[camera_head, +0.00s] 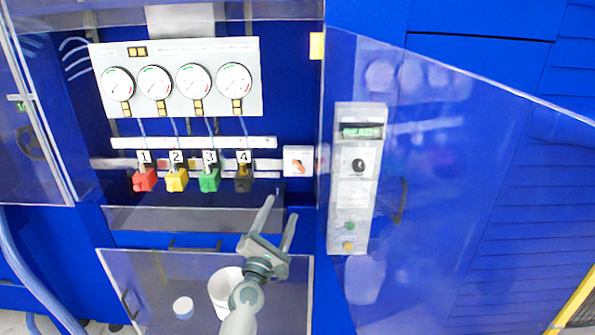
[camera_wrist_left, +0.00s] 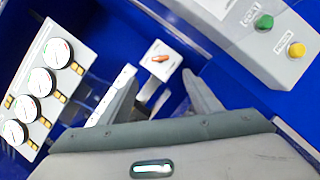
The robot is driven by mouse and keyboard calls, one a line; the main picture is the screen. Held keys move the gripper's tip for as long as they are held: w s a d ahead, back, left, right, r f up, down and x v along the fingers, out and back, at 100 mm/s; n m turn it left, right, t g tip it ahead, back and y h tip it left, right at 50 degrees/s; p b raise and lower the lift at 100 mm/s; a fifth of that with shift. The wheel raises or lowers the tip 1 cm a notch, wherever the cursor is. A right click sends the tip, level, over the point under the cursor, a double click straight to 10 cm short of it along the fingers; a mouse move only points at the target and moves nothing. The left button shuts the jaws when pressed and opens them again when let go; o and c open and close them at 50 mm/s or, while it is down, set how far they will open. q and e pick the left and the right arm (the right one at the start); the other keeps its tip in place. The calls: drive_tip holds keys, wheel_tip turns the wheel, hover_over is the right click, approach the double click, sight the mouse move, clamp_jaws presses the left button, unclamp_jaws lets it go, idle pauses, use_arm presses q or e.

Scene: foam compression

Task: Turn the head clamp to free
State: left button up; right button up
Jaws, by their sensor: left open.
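A small white box with an orange-red turning knob, which looks like the head clamp switch (camera_head: 298,161), is on the blue machine's back wall, right of the numbered valves. It also shows in the wrist view (camera_wrist_left: 159,60), straight ahead between my fingers. Its markings are too small to read. My left gripper (camera_head: 280,210) is open and empty, below and a little left of the switch in the head view, its fingers pointing up toward it. The fingers look apart from the knob. My right gripper is in no view.
Red, yellow, green and black valves (camera_head: 207,180) numbered 1 to 4 sit left of the switch, under a panel of gauges (camera_head: 178,80). A control panel (camera_head: 356,180) with buttons stands to the right, on a clear door. A white bucket (camera_head: 224,290) is below.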

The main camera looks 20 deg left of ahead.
sight(298, 167)
use_arm(q)
drive_tip(key=b+x, duration=0.3)
drive_tip(key=x, duration=1.2)
drive_tip(key=shift+f, duration=0.1)
drive_tip(key=shift+b+x, duration=0.3)
drive_tip(key=shift+x, duration=0.75)
drive_tip(key=c, duration=1)
